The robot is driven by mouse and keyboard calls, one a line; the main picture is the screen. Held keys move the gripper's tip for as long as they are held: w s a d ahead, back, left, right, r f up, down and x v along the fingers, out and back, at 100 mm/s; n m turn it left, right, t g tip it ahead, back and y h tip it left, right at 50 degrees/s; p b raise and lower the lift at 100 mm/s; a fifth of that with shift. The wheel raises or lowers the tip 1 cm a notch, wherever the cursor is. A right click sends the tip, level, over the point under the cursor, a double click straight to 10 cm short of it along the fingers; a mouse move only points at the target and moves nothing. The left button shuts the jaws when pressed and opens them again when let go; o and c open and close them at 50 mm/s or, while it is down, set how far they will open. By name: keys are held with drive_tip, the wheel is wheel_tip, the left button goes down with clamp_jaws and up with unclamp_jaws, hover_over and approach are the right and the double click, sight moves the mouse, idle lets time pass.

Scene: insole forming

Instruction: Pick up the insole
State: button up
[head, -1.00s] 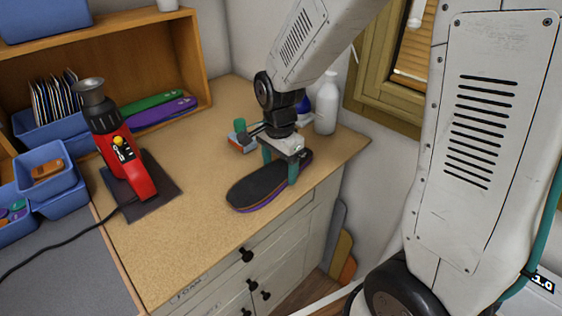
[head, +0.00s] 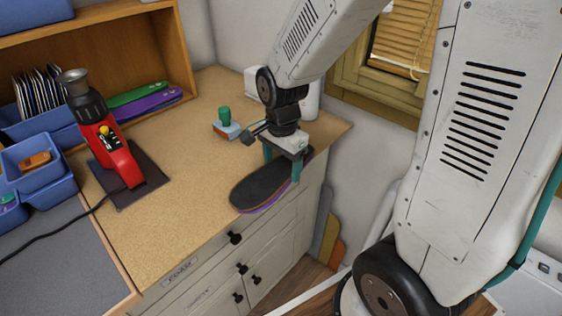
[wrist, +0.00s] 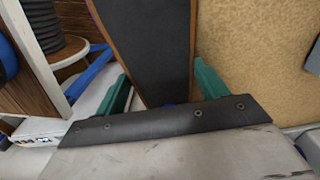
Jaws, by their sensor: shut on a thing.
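The insole (head: 262,184) is a long dark grey sole with a purple and orange edge. In the head view it is at the front right edge of the cork worktop, with part of it overlapping the drawer fronts. My gripper (head: 282,163) is shut on the insole's far end, with one green finger on each side. In the wrist view the insole (wrist: 155,45) runs away from between the green fingers of my gripper (wrist: 160,88). I cannot tell how far the insole is above the worktop.
A red and black tool (head: 112,145) stands on a dark mat at the left. A small block with a green knob (head: 226,126) sits behind my gripper. Green and purple insoles (head: 150,100) lie by the wooden shelf. Blue bins (head: 42,170) are at the left. The worktop's middle is clear.

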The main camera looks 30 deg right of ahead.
drive_tip(key=o, duration=1)
drive_tip(key=shift+d, duration=0.1)
drive_tip(key=shift+o, duration=0.2)
drive_tip(key=shift+r, duration=0.25)
wheel_tip(320, 180, up, 7)
drive_tip(key=shift+r, duration=0.15)
